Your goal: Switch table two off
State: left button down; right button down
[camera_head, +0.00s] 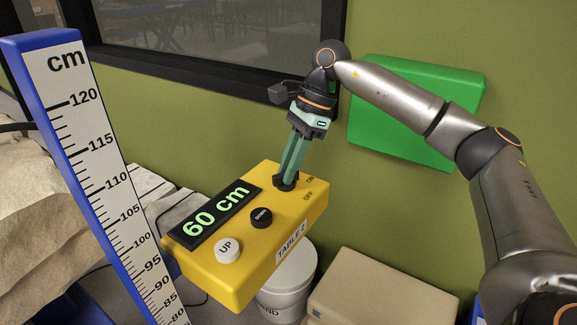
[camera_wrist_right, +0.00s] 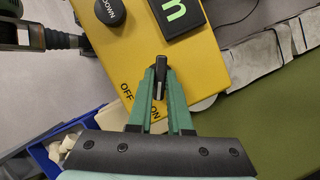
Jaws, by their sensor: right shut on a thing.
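The yellow control box (camera_head: 238,272) is labelled TABLE 2. Its lit green display (camera_head: 215,210) reads 60 cm. A white UP button (camera_head: 228,250) and a black DOWN button (camera_head: 262,217) are on its top. The black switch (camera_wrist_right: 159,86) sits by the ON and OFF markings, and it also shows in the head view at the box's far end. My right gripper (camera_head: 287,178) reaches down to it with green fingers shut on it, one on each side. My left gripper is not in view.
A blue-edged height scale (camera_head: 85,130) in cm stands at the left. A draped pale block (camera_head: 35,215) lies behind it. A white bucket (camera_head: 287,282) and a beige box (camera_head: 385,295) stand below. A green panel (camera_head: 410,110) is on the wall behind my right arm.

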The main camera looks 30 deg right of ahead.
jog(key=m+t, duration=0.1)
jog(key=m, duration=0.2)
jog(key=m+t+h, duration=0.1)
jog(key=m, duration=0.2)
jog(key=shift+s, duration=0.2)
jog(key=m+h, duration=0.1)
jog(key=m, duration=0.2)
jog(key=m+t, duration=0.1)
jog(key=m, duration=0.1)
jog(key=shift+a+m+t+h, duration=0.2)
jog(key=shift+m+t+h, duration=0.1)
jog(key=shift+m+h, duration=0.1)
dwell(0.4)
jog(key=c, duration=0.8)
grip_release()
jog(key=shift+c, duration=0.2)
jog(key=p+v, duration=0.2)
jog(key=v, duration=1)
jog(key=shift+s+r, duration=0.15)
jog(key=shift+r, duration=0.1)
